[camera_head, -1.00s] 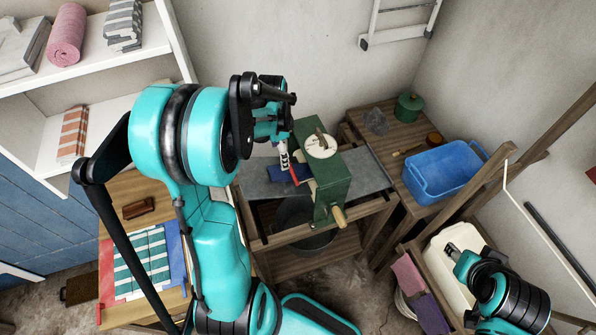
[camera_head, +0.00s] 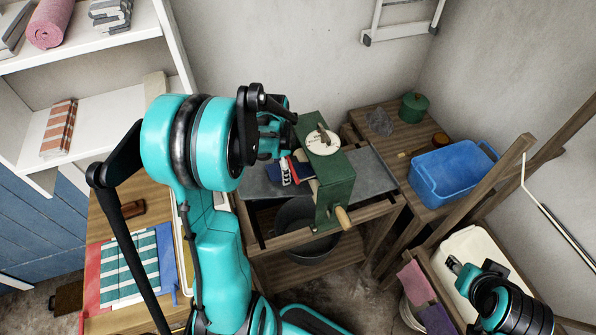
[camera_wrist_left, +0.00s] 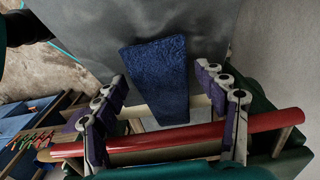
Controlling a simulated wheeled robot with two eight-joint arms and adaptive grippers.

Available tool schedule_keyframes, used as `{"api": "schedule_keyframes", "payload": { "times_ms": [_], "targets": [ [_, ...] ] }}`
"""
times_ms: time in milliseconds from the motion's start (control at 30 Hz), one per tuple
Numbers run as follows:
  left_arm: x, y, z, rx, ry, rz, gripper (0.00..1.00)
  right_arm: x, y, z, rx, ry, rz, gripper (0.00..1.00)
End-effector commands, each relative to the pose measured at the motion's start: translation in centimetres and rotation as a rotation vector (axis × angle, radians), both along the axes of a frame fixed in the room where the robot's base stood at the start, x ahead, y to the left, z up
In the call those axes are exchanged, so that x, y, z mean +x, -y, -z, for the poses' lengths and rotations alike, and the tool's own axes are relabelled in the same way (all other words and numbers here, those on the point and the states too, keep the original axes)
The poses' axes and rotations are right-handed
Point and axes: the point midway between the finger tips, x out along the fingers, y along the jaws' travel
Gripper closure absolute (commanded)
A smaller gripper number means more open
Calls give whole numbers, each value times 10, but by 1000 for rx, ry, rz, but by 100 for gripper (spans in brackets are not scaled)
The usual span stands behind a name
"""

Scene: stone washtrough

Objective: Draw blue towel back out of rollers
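A dark blue towel (camera_wrist_left: 158,75) lies flat on the grey metal board (camera_wrist_left: 75,30), its near end at the rollers. The red roller (camera_wrist_left: 160,140) runs across the lower left wrist view, with a pale roller partly visible behind it. The green wringer (camera_head: 332,180) has a white dial and wooden crank. My left gripper (camera_wrist_left: 163,105) is open, its fingers apart on either side of the towel; it also shows beside the wringer in the head view (camera_head: 287,172). My right gripper (camera_head: 454,264) is over the cream tub, away from the wringer; its opening is unclear.
A dark basin (camera_head: 300,215) stands below the wringer. A blue basin (camera_head: 455,172) and a green pot (camera_head: 413,105) stand on the right-hand bench. Folded towels (camera_head: 130,270) lie on the left table. The cream tub (camera_head: 470,245) stands at lower right. Shelves rise at left.

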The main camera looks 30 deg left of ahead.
Motion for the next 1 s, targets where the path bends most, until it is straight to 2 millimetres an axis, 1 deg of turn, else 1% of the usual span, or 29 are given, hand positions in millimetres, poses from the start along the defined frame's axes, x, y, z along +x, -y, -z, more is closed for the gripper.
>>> {"api": "schedule_keyframes", "payload": {
  "times_ms": [33,67,100,133,567,1000],
  "targets": [
    [0,0,0,0,0,0,43,0,0,0,0,0,0,60],
    [0,0,0,0,0,0,51,0,0,0,0,0,0,60],
    [0,0,0,0,0,0,62,0,0,0,0,0,0,60],
    [0,0,0,0,0,0,65,0,0,0,0,0,0,60],
    [-2,-1,-1,0,0,-1,64,0,0,-1,0,0,0,60],
    [-21,-17,-13,0,0,-1,64,0,0,-9,0,0,0,60]
  ]
}}
